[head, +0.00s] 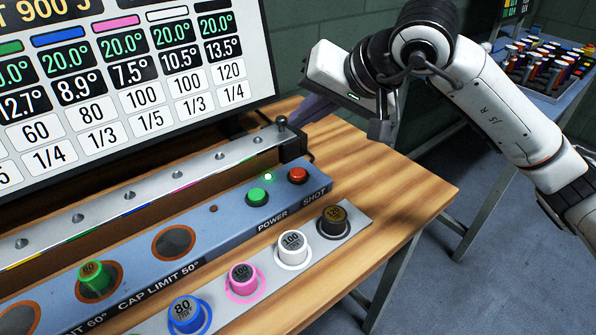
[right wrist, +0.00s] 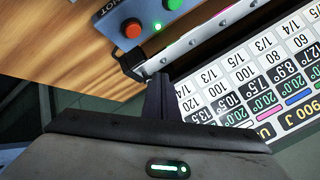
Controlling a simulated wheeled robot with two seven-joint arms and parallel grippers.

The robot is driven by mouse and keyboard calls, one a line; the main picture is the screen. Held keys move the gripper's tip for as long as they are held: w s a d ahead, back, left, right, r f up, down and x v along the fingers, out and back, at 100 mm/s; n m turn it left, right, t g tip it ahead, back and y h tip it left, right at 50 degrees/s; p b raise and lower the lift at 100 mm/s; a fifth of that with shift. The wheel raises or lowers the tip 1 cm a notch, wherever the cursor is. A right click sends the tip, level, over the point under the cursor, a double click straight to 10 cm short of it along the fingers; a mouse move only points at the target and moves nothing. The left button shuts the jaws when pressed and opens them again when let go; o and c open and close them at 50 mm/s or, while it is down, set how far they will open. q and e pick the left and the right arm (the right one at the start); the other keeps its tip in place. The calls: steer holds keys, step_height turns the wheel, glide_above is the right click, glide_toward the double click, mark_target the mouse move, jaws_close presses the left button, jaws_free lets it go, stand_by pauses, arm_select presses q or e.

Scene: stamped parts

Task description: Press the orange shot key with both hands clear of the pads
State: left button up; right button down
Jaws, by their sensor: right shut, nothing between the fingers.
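The orange-red shot key (head: 297,174) sits at the right end of the blue-grey panel (head: 215,215), above the word SHOT. It also shows in the right wrist view (right wrist: 131,29). A green button (head: 257,196) stands left of it above POWER, with a lit green lamp (head: 268,176) between them. The round brown pads (head: 174,242) lie further left; a green cap (head: 94,278) stands on one. My right gripper (head: 306,111) is shut and empty, beyond the key near the rail's end, apart from key and pads. Its closed fingers show in the right wrist view (right wrist: 160,90). My left gripper is out of view.
A silver rail (head: 150,200) with a dark end post (head: 282,124) runs behind the panel, below a large display (head: 130,80). In front, a grey strip (head: 265,272) holds blue, pink, white and dark caps. Bare wood (head: 400,190) lies to the right.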

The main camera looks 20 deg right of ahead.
steer(key=b, duration=0.5)
glide_above(303, 175)
step_height(303, 175, down, 8)
steer(key=shift+r, duration=0.15)
steer(key=shift+f+b, duration=0.4)
steer(key=shift+b, duration=0.05)
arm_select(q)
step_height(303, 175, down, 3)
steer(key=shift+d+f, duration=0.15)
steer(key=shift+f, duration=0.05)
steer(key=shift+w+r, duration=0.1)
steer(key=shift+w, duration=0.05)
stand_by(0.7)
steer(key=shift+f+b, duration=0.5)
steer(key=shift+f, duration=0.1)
arm_select(e)
steer(key=shift+f, duration=0.4)
